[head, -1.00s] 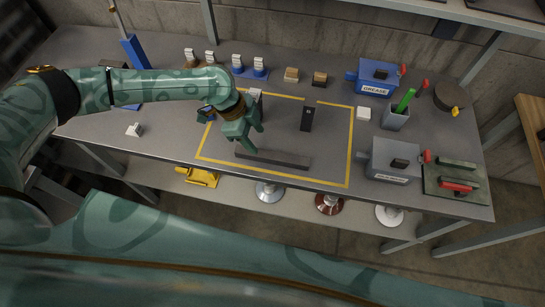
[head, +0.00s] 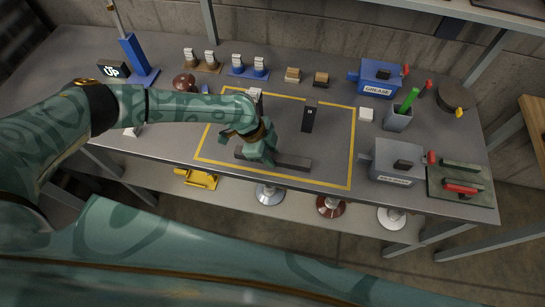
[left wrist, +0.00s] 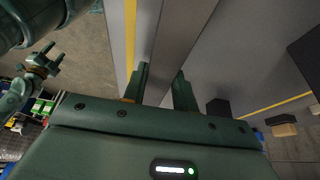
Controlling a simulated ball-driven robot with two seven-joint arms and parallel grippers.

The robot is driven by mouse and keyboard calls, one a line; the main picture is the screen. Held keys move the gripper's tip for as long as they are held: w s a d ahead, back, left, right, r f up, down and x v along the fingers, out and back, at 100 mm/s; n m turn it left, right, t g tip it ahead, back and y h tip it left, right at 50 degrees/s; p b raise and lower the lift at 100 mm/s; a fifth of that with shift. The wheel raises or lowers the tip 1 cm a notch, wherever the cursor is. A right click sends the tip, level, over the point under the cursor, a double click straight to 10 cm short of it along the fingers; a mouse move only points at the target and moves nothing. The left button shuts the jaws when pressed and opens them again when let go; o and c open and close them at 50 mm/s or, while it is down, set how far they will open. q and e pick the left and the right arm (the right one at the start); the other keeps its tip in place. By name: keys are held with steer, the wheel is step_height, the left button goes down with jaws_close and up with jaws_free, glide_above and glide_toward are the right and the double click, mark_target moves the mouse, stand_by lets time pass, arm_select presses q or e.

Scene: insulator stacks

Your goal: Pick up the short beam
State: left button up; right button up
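A dark grey bar, which I take as the short beam (head: 292,161), lies flat near the front of the yellow-outlined area. My left gripper (head: 262,160) is over its left part, pointing down. In the left wrist view the beam (left wrist: 182,30) runs between the two fingers of my left gripper (left wrist: 161,72). The fingers are apart, one on each side of it, with gaps showing, so it is not gripped. The beam's left end is partly hidden in the head view. My right gripper (left wrist: 48,60) shows at the left of the left wrist view, fingers apart and empty.
A dark block (head: 308,118) with a light mark lies behind the beam. A small pale-topped piece (head: 254,94) is at the back yellow line. A blue grease box (head: 378,80) and a grey box (head: 396,162) stand to the right. The area's right part is clear.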

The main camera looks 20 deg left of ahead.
arm_select(q)
jaws_close()
steer(key=shift+r, duration=0.15)
